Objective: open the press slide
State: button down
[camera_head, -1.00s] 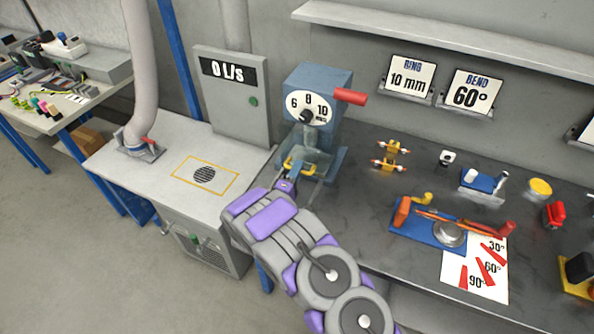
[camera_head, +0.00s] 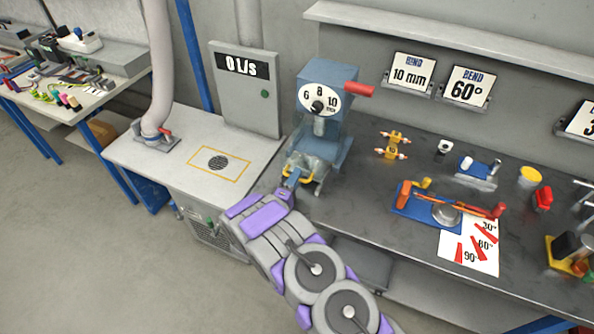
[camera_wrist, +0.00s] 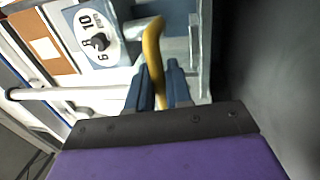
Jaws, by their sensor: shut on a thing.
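The press (camera_head: 328,75) is a blue machine with a white 6-8-10 mm dial and a red lever (camera_head: 355,88), standing at the left end of the dark bench. Its slide (camera_head: 313,163), a grey, partly clear block with a yellow handle (camera_head: 298,174), sticks out at the front below the dial. My gripper (camera_head: 290,184) is shut on the yellow handle. In the wrist view the curved yellow handle (camera_wrist: 152,55) runs between the two blue fingers of my gripper (camera_wrist: 160,88). The press dial (camera_wrist: 95,38) shows beyond it.
A white cabinet (camera_head: 165,160) with a yellow-marked grille stands to the left, with a duct hose (camera_head: 158,70) on it. Floor (camera_head: 100,260) at left is clear.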

jog(key=shift+p+v, duration=0.3)
jog(key=shift+v, duration=0.6)
jog(key=c, duration=1.2)
grip_release()
jog(key=shift+w, duration=0.1)
jog(key=shift+c, duration=0.2)
jog(key=shift+a, duration=0.1)
jog(key=shift+s+a, duration=0.1)
jog(key=shift+s, duration=0.3)
jog(key=p+v, duration=0.2)
jog(key=v, duration=1.4)
jog(key=shift+s+p, duration=0.3)
jog(key=shift+p, duration=0.05)
jog(key=shift+w+a, duration=0.1)
jog(key=shift+a, duration=0.05)
